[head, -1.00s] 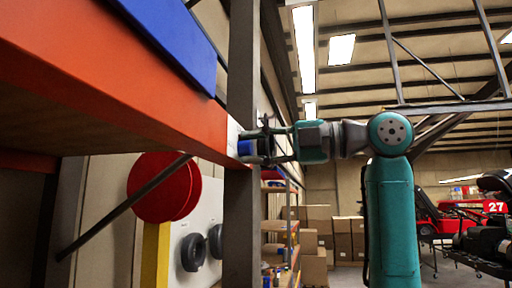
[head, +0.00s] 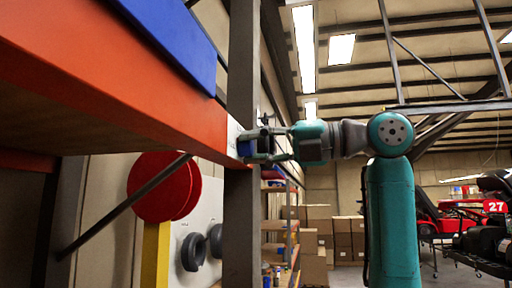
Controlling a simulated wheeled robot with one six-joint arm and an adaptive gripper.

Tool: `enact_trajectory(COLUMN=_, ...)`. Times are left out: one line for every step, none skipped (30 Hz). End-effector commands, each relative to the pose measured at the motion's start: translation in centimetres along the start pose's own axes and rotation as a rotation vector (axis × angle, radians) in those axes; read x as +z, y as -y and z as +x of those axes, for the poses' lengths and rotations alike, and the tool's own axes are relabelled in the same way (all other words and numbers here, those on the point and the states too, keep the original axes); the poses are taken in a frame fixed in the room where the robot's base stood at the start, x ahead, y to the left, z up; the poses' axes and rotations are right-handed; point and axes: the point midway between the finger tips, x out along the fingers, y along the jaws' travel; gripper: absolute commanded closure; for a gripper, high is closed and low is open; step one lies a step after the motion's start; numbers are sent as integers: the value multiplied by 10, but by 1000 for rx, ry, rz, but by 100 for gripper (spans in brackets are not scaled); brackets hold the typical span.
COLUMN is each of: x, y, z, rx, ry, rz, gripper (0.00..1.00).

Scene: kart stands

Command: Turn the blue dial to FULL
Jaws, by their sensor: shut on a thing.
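The blue dial (head: 243,148) sits on a white plate (head: 233,136) fixed at the right end of an orange shelf beam, at the grey post. My gripper (head: 262,145) reaches in from the right and is shut on the dial. The fingers cover much of the dial. The dial's markings, its pointer and the word FULL cannot be made out from this side angle.
The orange beam (head: 120,95) with a blue panel (head: 180,40) fills the upper left. A grey post (head: 241,220) stands behind the plate. A red disc (head: 160,187) on a yellow post is below. Shelves with boxes and red karts (head: 440,218) stand farther back.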

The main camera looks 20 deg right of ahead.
Motion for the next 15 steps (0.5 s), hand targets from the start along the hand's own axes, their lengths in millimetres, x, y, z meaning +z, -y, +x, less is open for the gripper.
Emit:
enact_trajectory(x=-1, y=1, z=0, rx=-3, ry=-3, rz=-2, gripper=100)
enact_trajectory(x=-1, y=1, z=0, rx=-3, ry=-3, rz=-3, gripper=100)
enact_trajectory(x=-1, y=1, z=0, rx=-3, ry=-3, rz=-4, gripper=100)
enact_trajectory(x=-1, y=1, z=0, rx=-3, ry=-3, rz=-4, gripper=100)
enact_trajectory(x=-1, y=1, z=0, rx=-3, ry=-3, rz=-4, gripper=100)
enact_trajectory(x=-1, y=1, z=0, rx=-3, ry=-3, rz=-4, gripper=100)
enact_trajectory(x=-1, y=1, z=0, rx=-3, ry=-3, rz=-4, gripper=100)
enact_trajectory(x=-1, y=1, z=0, rx=-3, ry=-3, rz=-3, gripper=100)
enact_trajectory(x=-1, y=1, z=0, rx=-3, ry=-3, rz=-3, gripper=100)
enact_trajectory(x=-1, y=1, z=0, rx=-3, ry=-3, rz=-3, gripper=100)
enact_trajectory(x=-1, y=1, z=0, rx=-3, ry=-3, rz=-3, gripper=100)
enact_trajectory(x=-1, y=1, z=0, rx=-3, ry=-3, rz=-3, gripper=58)
enact_trajectory(x=-1, y=1, z=0, rx=-3, ry=-3, rz=-3, gripper=51)
enact_trajectory(x=-1, y=1, z=0, rx=-3, ry=-3, rz=-3, gripper=43)
enact_trajectory(x=-1, y=1, z=0, rx=-2, ry=-2, rz=-3, gripper=40)
